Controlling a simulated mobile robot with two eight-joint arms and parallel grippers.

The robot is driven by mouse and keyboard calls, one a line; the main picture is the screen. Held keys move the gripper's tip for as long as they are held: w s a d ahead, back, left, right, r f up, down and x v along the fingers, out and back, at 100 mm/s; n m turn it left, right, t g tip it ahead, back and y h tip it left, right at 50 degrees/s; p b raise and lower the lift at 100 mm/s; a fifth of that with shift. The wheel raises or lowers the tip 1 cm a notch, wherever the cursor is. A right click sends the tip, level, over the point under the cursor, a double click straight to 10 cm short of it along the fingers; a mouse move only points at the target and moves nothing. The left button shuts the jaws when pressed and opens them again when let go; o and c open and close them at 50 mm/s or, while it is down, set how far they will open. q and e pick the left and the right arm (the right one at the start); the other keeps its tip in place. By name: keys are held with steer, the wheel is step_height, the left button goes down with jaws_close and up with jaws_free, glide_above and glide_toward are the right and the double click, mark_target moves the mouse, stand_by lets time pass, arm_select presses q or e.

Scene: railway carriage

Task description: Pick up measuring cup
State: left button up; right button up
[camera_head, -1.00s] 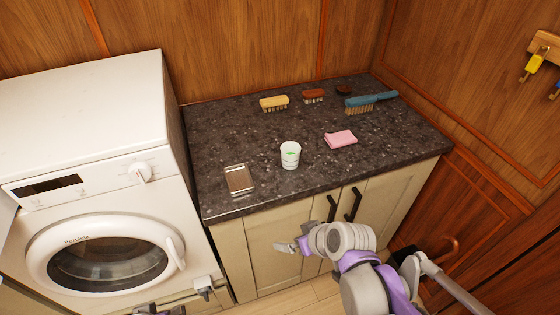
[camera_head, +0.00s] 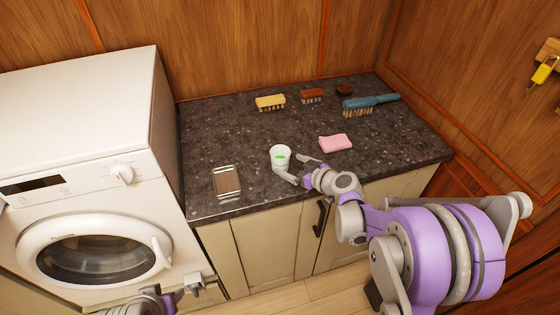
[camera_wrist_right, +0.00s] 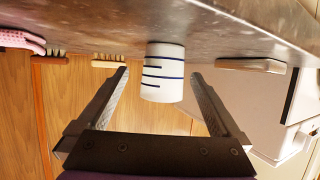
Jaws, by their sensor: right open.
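The white measuring cup (camera_head: 280,158) stands upright on the dark counter, with green showing inside it. In the right wrist view the cup (camera_wrist_right: 163,72) shows dark blue level lines and appears between the two spread fingers. My right gripper (camera_head: 298,168) is open and empty, at the cup's right front side, with one finger near its base and the other to its right. Whether a finger touches the cup cannot be told. My left gripper (camera_head: 194,284) is low at the bottom, in front of the washing machine; its jaws are too small to read.
A white washing machine (camera_head: 85,130) stands left.

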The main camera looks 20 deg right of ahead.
mark_target(286, 163)
steer(key=x, duration=0.5)
steer(key=shift+w+a, duration=0.2)
steer(key=shift+a, duration=0.2)
steer(key=shift+s+r, duration=0.1)
steer(key=shift+c, duration=0.9)
steer(key=c, duration=1.2)
